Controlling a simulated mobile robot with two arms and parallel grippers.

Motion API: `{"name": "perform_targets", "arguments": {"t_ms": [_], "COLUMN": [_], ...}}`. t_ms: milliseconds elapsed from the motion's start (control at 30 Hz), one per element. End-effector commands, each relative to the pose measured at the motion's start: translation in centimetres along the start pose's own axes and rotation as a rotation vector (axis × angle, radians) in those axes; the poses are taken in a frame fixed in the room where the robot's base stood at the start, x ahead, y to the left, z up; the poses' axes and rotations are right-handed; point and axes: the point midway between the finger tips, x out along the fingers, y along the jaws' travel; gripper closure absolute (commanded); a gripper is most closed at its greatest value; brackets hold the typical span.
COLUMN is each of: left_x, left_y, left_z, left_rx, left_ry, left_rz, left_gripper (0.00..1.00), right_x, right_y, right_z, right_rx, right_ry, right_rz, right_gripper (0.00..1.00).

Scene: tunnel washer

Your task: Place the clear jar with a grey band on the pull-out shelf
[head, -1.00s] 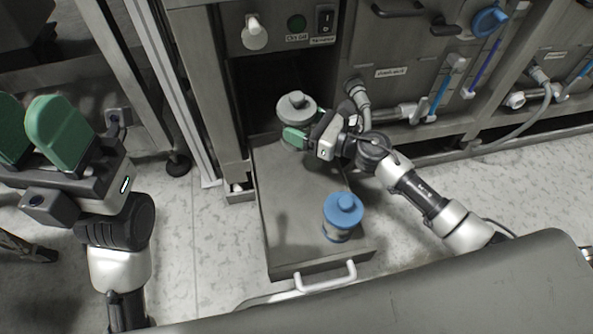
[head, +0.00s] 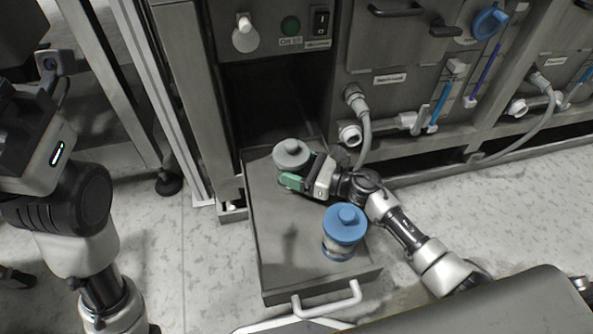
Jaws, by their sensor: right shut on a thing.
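The jar with a grey lid (head: 291,153) is at the back of the pull-out shelf (head: 285,267). Its body is mostly hidden below the lid and behind the fingers, so its band and whether its base touches the shelf cannot be told. My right gripper (head: 292,181) reaches in from the right, with green fingertips shut on this jar. My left gripper (head: 38,150) shows only its housing at the left edge; its fingers are out of view.
A second jar with a blue lid (head: 344,226) stands on the shelf's front right. The shelf's front left and middle are bare. A white handle (head: 327,302) is on its front. A grey hose (head: 366,130) and cabinet panels are behind my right arm.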

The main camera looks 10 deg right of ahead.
Motion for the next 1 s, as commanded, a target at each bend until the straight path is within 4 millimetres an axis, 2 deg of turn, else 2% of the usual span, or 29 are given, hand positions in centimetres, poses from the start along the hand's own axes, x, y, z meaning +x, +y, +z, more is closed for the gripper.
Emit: {"name": "perform_targets", "arguments": {"t_ms": [333, 367, 500, 867, 1000], "left_x": [0.0, 0.3, 0.3, 0.8, 0.6], "left_y": [0.1, 0.1, 0.1, 0.0, -0.1], "left_z": [-0.2, -0.2, -0.2, -0.2, 0.0], "left_rx": [0.001, 0.002, 0.001, 0.001, -0.002], "left_ry": [0.010, 0.013, 0.011, 0.018, 0.001], "left_rz": [0.005, 0.005, 0.005, 0.004, -0.005], "left_gripper": [0.59, 0.59, 0.59, 0.59, 0.59], "right_x": [0.0, 0.0, 0.0, 0.0, -2.1], "right_y": [0.0, 0.0, 0.0, 0.0, 0.0], "right_z": [-0.4, -0.2, -0.2, 0.3, 0.2], "right_rx": [0.000, 0.000, 0.000, 0.000, 0.003], "right_ry": [-0.002, -0.001, 0.000, -0.001, 0.003], "right_rz": [0.000, 0.000, 0.000, 0.000, -0.001], "right_gripper": [0.90, 0.23, 0.02, 0.02, 0.02]}}
